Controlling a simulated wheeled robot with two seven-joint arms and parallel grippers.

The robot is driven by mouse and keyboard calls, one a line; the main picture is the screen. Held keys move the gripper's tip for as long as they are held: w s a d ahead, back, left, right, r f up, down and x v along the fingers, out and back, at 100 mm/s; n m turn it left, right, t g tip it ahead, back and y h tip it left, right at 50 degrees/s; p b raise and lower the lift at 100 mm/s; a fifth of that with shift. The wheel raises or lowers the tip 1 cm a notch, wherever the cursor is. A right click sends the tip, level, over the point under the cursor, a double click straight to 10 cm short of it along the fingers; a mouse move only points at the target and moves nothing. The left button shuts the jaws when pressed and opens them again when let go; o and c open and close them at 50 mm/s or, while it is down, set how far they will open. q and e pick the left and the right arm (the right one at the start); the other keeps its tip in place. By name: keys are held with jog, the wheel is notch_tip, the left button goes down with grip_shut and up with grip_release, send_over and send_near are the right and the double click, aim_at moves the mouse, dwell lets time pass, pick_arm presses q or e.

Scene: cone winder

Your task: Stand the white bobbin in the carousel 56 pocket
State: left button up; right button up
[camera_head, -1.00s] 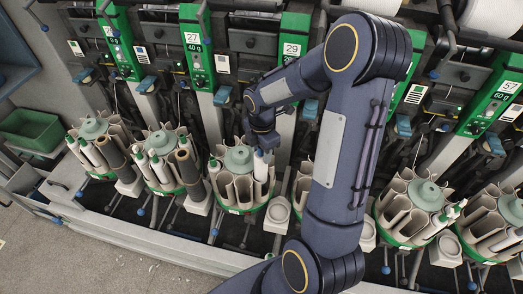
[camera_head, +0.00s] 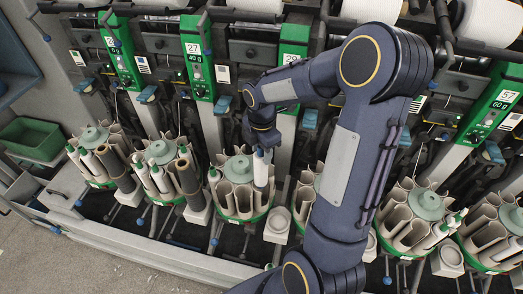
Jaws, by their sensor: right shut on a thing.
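My right gripper (camera_head: 263,143) comes down over the middle carousel (camera_head: 239,169), at its right side. It is shut on a white bobbin (camera_head: 261,171), whose bluish-white top shows just below the fingers. The bobbin stands about upright at a right-hand pocket of that carousel. Its lower end is hidden by the pocket walls, so I cannot tell whether it rests on the bottom. No number 56 is readable on the carousel. My left gripper is not in view.
Carousels with bobbins stand at the left (camera_head: 94,137) and (camera_head: 160,153); more stand at the right (camera_head: 427,206). Green number panels 27 (camera_head: 193,48) and 57 (camera_head: 503,96) rise behind. My right arm hides part of the row. A green bin (camera_head: 35,138) lies far left.

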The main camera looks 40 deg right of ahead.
jog(key=shift+r, duration=2.3)
